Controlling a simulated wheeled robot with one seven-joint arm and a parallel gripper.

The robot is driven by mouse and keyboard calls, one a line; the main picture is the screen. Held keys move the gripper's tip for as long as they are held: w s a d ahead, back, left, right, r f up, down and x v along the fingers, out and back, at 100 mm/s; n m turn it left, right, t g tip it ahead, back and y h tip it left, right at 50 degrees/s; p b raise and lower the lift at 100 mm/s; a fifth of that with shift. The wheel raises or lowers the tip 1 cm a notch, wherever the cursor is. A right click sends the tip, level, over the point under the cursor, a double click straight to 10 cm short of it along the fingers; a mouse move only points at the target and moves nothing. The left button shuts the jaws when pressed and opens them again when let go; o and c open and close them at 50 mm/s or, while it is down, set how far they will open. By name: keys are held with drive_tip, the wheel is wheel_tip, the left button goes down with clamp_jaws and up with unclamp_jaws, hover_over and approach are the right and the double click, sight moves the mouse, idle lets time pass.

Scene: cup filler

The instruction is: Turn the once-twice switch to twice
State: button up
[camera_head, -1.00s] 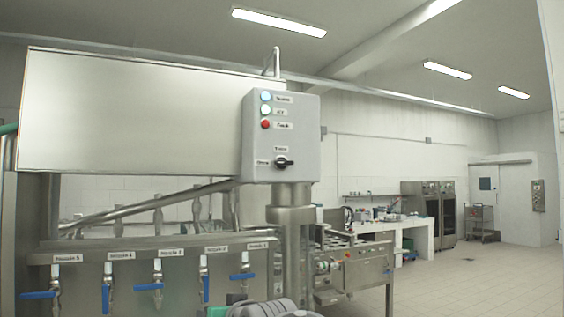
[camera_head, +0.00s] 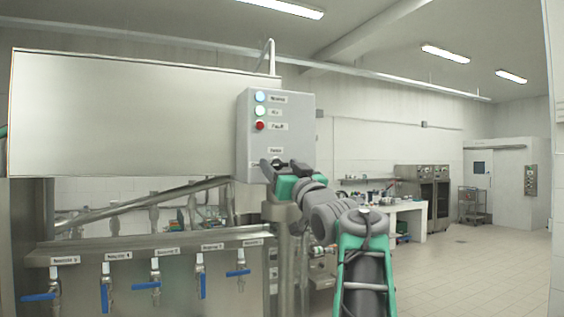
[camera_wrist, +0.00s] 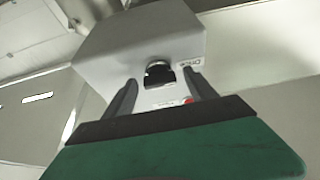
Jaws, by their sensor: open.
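The once-twice switch is a black knob on the grey control box (camera_head: 246,125). In the head view my gripper (camera_head: 280,165) is in front of the knob's place and hides most of it, so its setting is unclear there. In the wrist view the black switch knob (camera_wrist: 158,73) sits between the tips of my two dark fingers, with a gap on each side. My gripper (camera_wrist: 160,80) is open and holds nothing. A small label (camera_wrist: 194,63), seemingly "Once", is beside the knob at right in this view. The "Twice" label (camera_head: 275,150) shows above the gripper in the head view.
Blue, white and red lights (camera_head: 260,111) are on the box above the switch. A large steel tank (camera_head: 120,115) is left of the box. Several blue-handled nozzle valves (camera_head: 155,285) line the front below. Open floor (camera_head: 480,275) lies at right.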

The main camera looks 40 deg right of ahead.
drive_tip(key=c, duration=1.4)
